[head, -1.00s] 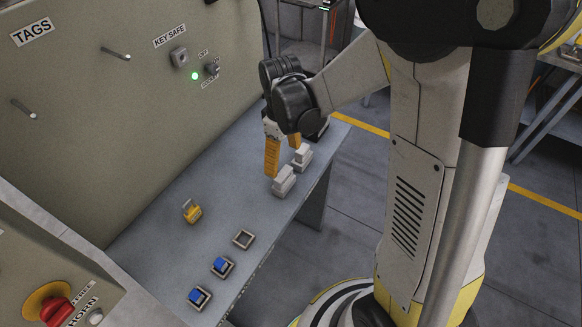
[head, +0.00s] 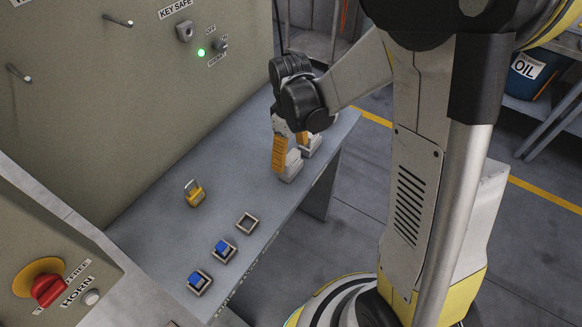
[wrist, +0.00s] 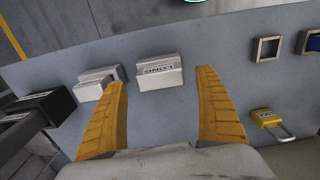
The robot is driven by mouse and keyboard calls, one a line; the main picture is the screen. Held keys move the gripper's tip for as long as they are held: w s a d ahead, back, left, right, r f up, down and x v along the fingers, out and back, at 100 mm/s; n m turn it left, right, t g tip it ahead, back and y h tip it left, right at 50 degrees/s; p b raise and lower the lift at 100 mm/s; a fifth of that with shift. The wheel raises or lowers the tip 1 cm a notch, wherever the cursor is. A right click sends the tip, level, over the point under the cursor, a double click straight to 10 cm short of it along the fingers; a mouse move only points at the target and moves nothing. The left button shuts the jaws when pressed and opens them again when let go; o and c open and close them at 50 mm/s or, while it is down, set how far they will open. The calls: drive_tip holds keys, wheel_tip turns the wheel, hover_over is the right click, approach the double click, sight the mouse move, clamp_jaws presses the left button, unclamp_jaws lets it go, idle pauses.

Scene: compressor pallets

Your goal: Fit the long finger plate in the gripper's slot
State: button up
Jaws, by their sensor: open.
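A pale block labelled LONG (wrist: 160,72) lies on the grey bench, ahead of and between my finger tips in the wrist view. It is the nearer pale block in the head view (head: 291,169). No separate finger plate can be told apart on it. My gripper (head: 290,157) has two orange fingers, spread apart with nothing between them, low over the bench beside this block. The fingers also show in the wrist view (wrist: 162,82). A second pale block (wrist: 97,86) is partly hidden behind the left finger. I cannot make out a slot on the gripper.
A yellow padlock (wrist: 268,118) lies right of the fingers. An empty square frame (head: 247,222) and two frames with blue inserts (head: 223,249) (head: 199,281) line the bench's near part. A dark labelled box (wrist: 38,115) is at left. The panel wall (head: 130,110) borders the bench.

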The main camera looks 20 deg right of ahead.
sight(291, 157)
wheel_tip(291, 157, down, 4)
drive_tip(key=shift+r+b, duration=0.25)
drive_tip(key=shift+b, duration=0.85)
idle(0.4)
drive_tip(key=c, duration=1.4)
drive_tip(key=shift+r+p, duration=2.05)
drive_tip(key=shift+r, duration=1.05)
